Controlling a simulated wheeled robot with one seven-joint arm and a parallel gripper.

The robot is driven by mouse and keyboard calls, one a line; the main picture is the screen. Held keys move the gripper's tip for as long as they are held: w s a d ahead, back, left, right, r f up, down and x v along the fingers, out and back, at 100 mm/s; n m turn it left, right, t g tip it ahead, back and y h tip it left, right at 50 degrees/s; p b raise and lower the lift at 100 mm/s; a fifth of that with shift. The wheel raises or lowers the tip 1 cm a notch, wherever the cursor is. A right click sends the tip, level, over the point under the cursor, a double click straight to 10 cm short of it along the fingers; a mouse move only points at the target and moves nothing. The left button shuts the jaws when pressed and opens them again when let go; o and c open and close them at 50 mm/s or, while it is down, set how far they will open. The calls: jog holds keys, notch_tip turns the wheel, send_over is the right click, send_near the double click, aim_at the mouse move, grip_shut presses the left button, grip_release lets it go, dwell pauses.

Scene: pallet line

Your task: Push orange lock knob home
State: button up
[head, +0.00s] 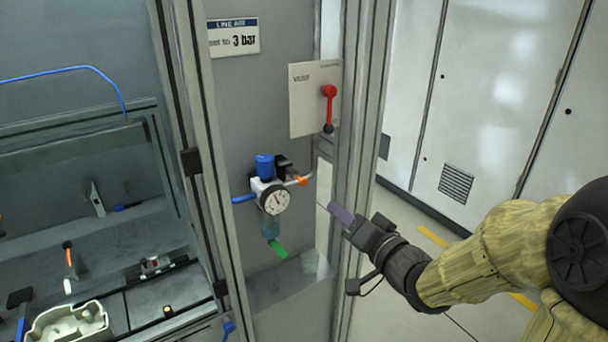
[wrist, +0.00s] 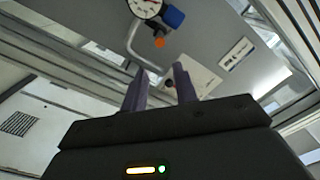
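The orange knob (head: 301,181) is a small piece on the right side of the air regulator (head: 267,188), by the grey outlet pipe. It also shows in the wrist view (wrist: 159,42), beyond my fingertips. The regulator has a blue top knob (head: 265,165), a round white gauge (head: 276,202), a clear bowl and a green piece below. My gripper (head: 341,212) is to the right of and lower than the orange knob in the head view, apart from it. In the wrist view, my gripper's two purple fingers (wrist: 158,77) stand apart with nothing held between them.
A valve plate with a red lever (head: 329,95) is above right of the regulator. A metal post (head: 360,130) stands beside my gripper. A workbench with a white tray (head: 70,326) is at left.

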aim_at(305, 182)
jog(key=p+x, duration=0.7)
jog(key=x, duration=0.7)
jog(key=shift+w+a+p, duration=0.2)
jog(key=shift+w+p, duration=0.05)
jog(key=shift+p, duration=0.1)
jog(key=shift+c, duration=0.4)
grip_shut()
